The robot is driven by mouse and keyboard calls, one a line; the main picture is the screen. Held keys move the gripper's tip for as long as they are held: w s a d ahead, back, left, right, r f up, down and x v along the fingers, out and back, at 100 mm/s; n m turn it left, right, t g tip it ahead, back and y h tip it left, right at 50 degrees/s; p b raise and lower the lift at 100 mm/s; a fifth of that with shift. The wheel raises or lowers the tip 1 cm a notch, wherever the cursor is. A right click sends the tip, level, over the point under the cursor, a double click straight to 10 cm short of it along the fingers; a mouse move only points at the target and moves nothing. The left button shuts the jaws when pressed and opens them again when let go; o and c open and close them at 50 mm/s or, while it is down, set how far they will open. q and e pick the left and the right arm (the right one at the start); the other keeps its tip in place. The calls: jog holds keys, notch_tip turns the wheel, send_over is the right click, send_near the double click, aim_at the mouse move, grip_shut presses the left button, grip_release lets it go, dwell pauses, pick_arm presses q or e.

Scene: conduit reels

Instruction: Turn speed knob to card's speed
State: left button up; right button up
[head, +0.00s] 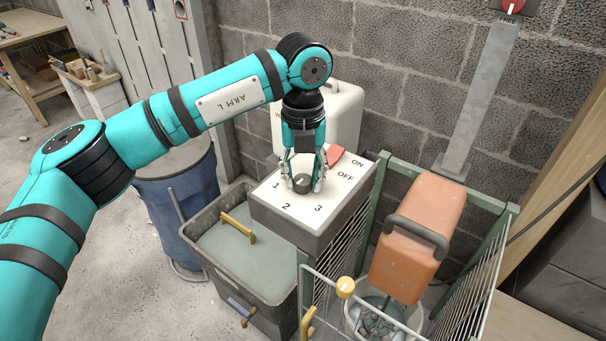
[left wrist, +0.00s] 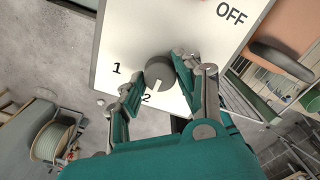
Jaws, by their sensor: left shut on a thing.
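The speed knob (head: 301,184) is a dark grey round knob on the white top of a control box (head: 333,195) marked 1, 2, 3, ON and OFF. My left gripper (head: 303,178) points down at it with a finger on each side, shut on the knob. In the left wrist view the knob (left wrist: 160,71) shows between the fingers, and its white pointer mark faces the 2. A red switch piece (head: 335,156) lies beside ON and OFF. I cannot make out a speed card. My right gripper is not in view.
An orange mixer body (head: 418,232) hangs over a bucket inside a green-framed wire guard (head: 483,262) to the right. A grey tub (head: 224,282) with yellow handles and a blue barrel (head: 185,205) stand left. A block wall is behind.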

aim_at(303, 179)
pick_arm(q)
jog(key=shift+r, duration=0.1)
jog(key=o, duration=1.1)
jog(key=shift+o, duration=0.2)
notch_tip(303, 179, up, 12)
